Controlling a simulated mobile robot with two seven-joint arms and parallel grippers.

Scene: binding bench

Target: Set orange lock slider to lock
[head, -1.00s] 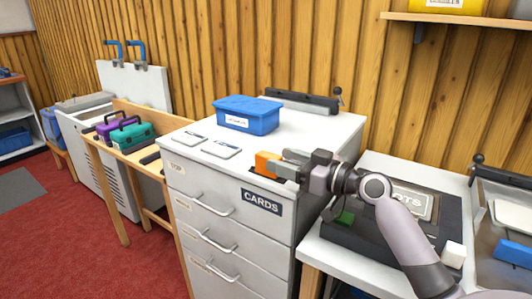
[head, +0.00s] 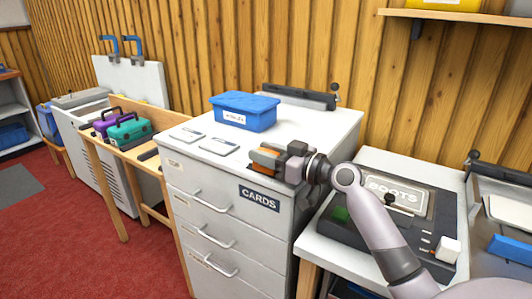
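The orange lock slider (head: 262,160) sits at the front edge of the top of the white drawer cabinet (head: 300,140), above the CARDS label (head: 260,198). My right gripper (head: 268,158) is at the slider, its fingers covering part of it. Orange shows beside and below the fingers. I cannot tell whether the fingers are closed on the slider or only around it. The dark slider base is mostly hidden. My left gripper is not in view.
A blue lidded box (head: 245,111) and two cards (head: 218,145) lie on the cabinet top. A black device with a BOOTS plate (head: 397,195) stands on the table at right, under my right arm. Purple and teal cases (head: 128,129) stand on the left bench.

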